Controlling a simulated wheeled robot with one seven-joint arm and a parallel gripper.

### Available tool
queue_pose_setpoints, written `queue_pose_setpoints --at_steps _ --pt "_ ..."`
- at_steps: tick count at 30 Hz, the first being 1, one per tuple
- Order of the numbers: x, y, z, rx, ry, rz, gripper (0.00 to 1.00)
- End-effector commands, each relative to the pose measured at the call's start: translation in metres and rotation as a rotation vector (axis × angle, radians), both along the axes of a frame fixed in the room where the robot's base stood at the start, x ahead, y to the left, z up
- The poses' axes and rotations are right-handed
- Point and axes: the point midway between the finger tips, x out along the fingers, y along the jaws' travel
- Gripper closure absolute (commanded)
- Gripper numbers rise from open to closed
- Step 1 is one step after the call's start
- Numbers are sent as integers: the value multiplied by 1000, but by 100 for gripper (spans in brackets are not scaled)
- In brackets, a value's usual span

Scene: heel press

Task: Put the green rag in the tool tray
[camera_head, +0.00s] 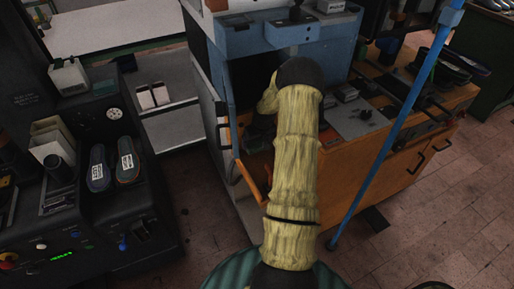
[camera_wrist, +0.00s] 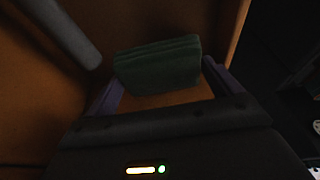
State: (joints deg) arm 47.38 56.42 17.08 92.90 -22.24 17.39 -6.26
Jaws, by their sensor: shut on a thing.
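The green rag (camera_wrist: 158,66) is a dark green folded cloth in the wrist view. It lies between the two purple fingers of my gripper (camera_wrist: 162,80), which is shut on it. Orange-brown panels surround the rag closely. In the head view my yellow-sleeved arm reaches toward the open blue cabinet (camera_head: 234,42), and the arm hides my gripper and the rag. I cannot make out the tool tray with certainty in either view.
An orange workbench (camera_head: 378,160) with tools and small boxes on top stands right of my arm. A blue pole (camera_head: 392,125) slants in front of it. An open grey door (camera_head: 208,112) is left of the arm. A black machine (camera_head: 120,215) stands farther left. Brick floor is clear at lower right.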

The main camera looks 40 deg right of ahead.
Motion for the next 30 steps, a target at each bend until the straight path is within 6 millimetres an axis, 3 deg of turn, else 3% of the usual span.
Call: queue_pose_setpoints --at_steps 8,20,21,22,30 --pt "-3 -4 -35 0 1 -7 36" --pt "-3 -5 -37 1 1 -9 36" --pt "-3 -5 -37 1 1 -9 8" --pt "-3 -5 -37 1 1 -9 2" --pt "-3 -5 -35 1 0 -9 0"
